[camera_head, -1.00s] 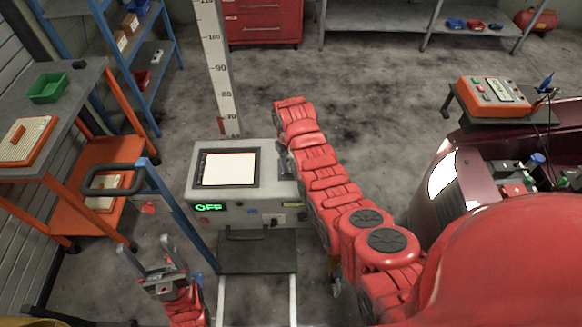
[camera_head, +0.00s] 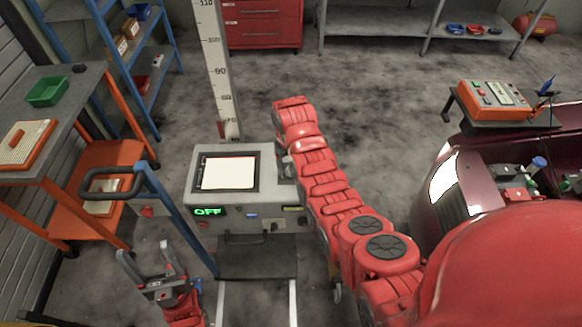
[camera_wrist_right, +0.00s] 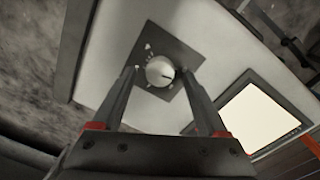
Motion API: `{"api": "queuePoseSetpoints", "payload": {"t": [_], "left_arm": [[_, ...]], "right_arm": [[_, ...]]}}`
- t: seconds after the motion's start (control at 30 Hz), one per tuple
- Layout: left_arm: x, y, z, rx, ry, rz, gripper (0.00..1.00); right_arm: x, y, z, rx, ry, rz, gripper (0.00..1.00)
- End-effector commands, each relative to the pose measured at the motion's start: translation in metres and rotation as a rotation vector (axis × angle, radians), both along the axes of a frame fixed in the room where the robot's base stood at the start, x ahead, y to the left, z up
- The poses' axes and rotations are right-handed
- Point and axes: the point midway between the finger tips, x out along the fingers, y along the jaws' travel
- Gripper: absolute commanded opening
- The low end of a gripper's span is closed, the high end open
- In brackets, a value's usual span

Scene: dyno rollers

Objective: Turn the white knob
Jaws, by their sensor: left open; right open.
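The machine has a screen (camera_head: 228,172) and a green OFF display (camera_head: 208,211). My left gripper (camera_head: 146,250) is open and empty at lower left.
A blue post with a black handle (camera_head: 110,182) stands between my left gripper and the machine. An orange and grey cart (camera_head: 95,95) is on the left. A dark red car (camera_head: 438,205) is on the right. Open floor lies behind the machine.

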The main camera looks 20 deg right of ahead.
Motion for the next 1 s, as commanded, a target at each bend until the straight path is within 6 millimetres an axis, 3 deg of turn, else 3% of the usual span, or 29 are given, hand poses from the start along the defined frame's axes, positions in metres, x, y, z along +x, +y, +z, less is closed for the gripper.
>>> {"api": "queuePoseSetpoints", "payload": {"t": [0.1,0.23,0.3,0.6,0.8,1.0], "left_arm": [[0.000,0.000,-0.009,0.000,0.000,0.000,0.73],[0.000,0.000,-0.013,0.000,0.000,0.000,0.73],[0.000,0.000,0.019,0.000,0.000,0.000,0.73],[0.000,0.000,0.075,0.000,0.000,0.000,0.73],[0.000,0.000,0.091,0.000,0.000,0.000,0.73],[0.000,0.000,0.094,0.000,0.000,0.000,0.73]], "right_arm": [[0.001,0.001,0.015,0.001,-0.005,0.000,0.76],[0.001,0.003,0.053,0.001,-0.009,-0.001,0.76],[-0.001,0.002,0.079,0.000,-0.001,-0.001,0.76],[-0.001,0.005,0.138,0.002,0.001,-0.001,0.76],[-0.002,0.006,0.159,0.002,0.001,-0.001,0.76],[-0.002,0.007,0.163,0.000,0.001,0.000,0.76]]}}
